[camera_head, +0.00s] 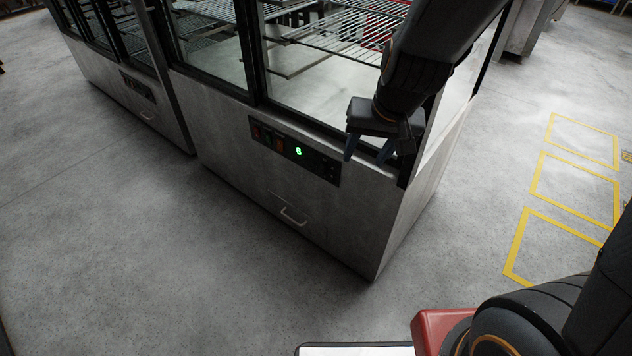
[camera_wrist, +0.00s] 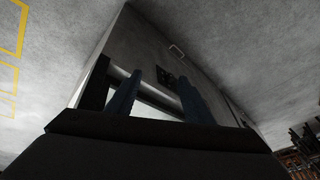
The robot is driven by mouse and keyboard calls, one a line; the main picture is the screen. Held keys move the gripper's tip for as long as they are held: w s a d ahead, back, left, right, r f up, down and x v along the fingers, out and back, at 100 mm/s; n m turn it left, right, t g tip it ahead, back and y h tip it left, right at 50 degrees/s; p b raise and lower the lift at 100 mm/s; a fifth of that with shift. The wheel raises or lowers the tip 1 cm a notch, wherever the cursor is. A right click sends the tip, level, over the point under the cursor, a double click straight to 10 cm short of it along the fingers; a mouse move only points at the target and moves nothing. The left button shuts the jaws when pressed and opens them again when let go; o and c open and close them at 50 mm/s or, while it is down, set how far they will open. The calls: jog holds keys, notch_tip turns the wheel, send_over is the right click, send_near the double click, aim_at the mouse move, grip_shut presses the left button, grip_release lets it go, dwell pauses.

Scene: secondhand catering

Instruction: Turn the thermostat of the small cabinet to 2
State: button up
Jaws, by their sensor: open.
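A glass-fronted cabinet with a grey metal base (camera_head: 225,140) stands in front of me. Its black control panel (camera_head: 265,128) carries orange-red switches and a lit green display (camera_head: 298,152) that seems to read 6. Small controls (camera_head: 326,164) at the panel's right end are too small to make out. My gripper (camera_head: 366,156) is open and empty, at the upper right of the panel, near the cabinet's right front corner and apart from the panel. In the wrist view the panel (camera_wrist: 167,77) shows dark and upside down beyond the fingers (camera_wrist: 159,78), partly hidden.
A second glass cabinet (camera_head: 105,80) stands to the left, with its own panel (camera_head: 138,87). A drawer handle (camera_head: 293,217) sticks out below the near panel. Wire shelves (camera_head: 340,35) show behind the glass. The floor in front is clear; yellow markings (camera_head: 540,190) lie at right.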

jog(key=w+a+f+m+t+b, duration=0.1)
jog(key=w+a+f+t+b, duration=0.1)
jog(key=w+a+f+b, duration=0.4)
jog(key=w+a+f+m+t+b, duration=0.1)
jog(key=w+a+f+t+b, duration=0.25)
jog(key=w, duration=0.45)
jog(key=m+t+h+b, duration=0.5)
jog(key=h+b, duration=0.7)
jog(key=b, duration=0.7)
send_near(320, 173)
jog(key=shift+b+x, duration=1.7)
jog(key=shift+x, duration=2.4)
jog(key=c, duration=1)
jog(key=shift+c, duration=0.2)
